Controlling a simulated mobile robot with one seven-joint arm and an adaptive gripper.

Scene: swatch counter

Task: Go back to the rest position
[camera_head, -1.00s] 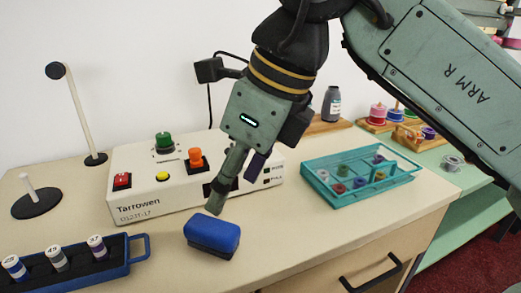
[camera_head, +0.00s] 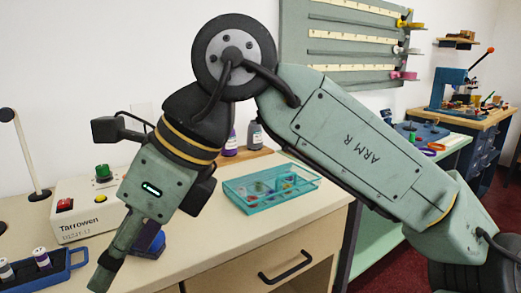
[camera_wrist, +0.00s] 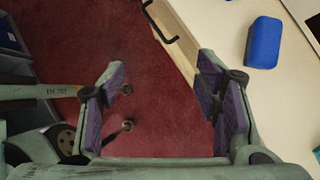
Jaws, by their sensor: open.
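My gripper (camera_wrist: 163,95) is open and empty in the wrist view, its two purple-padded fingers wide apart over the red floor (camera_wrist: 85,30) beside the counter's edge. In the head view my gripper (camera_head: 103,270) hangs low at the left, in front of the counter (camera_head: 215,245); only one finger shows clearly there. A blue block (camera_wrist: 263,42) lies on the counter in the wrist view, apart from the fingers. In the head view the blue block (camera_head: 151,245) is partly hidden behind my gripper.
The Tarrowen control box (camera_head: 75,228) stands behind my gripper. A teal divided tray (camera_head: 262,204) is to its right. A blue rack (camera_head: 62,264) with labelled vials is at the left. The drawer handle (camera_head: 287,267) sticks out from the counter front. A cluttered workbench (camera_head: 475,110) stands far right.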

